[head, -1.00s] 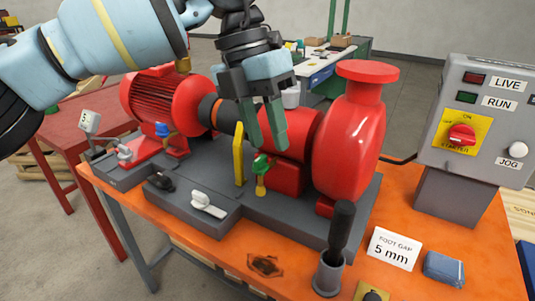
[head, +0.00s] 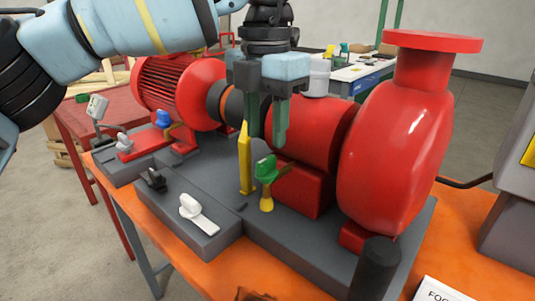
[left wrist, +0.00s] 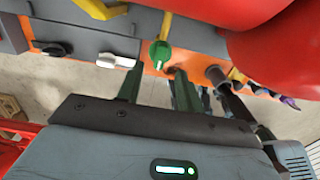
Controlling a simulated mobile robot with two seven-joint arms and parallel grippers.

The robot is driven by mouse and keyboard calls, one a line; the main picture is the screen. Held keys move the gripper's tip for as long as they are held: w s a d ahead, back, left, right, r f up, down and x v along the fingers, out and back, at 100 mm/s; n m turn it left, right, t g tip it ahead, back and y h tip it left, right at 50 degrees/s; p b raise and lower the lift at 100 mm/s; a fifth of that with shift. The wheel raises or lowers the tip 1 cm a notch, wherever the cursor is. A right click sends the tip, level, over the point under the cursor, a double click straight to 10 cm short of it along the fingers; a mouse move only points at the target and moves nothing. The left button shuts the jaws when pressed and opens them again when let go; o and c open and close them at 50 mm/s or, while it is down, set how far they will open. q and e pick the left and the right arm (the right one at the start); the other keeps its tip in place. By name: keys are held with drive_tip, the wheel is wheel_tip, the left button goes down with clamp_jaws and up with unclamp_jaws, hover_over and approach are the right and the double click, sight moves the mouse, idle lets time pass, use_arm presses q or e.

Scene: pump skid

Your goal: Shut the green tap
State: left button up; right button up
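The green tap (head: 266,169) has a green handle on a short yellow stem. It stands on the grey skid bed, in front of the red pump body. It also shows in the left wrist view (left wrist: 159,52), just beyond the fingertips and roughly between them sideways. My left gripper (head: 266,138) points down above the tap, its two green-grey fingers apart with nothing between them. In the left wrist view (left wrist: 158,85) the fingers also stand apart. They do not appear to touch the tap. My right gripper is not in view.
A yellow upright plate (head: 244,160) stands close left of the tap. The large red pump casing (head: 396,150) rises to the right. White (head: 197,212), black (head: 152,180) and blue (head: 163,119) handles sit further left. A dark cylinder (head: 376,265) stands at the front right.

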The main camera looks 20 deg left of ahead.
sight(267, 159)
use_arm(q)
drive_tip(key=shift+f, duration=2.5)
clamp_jaws()
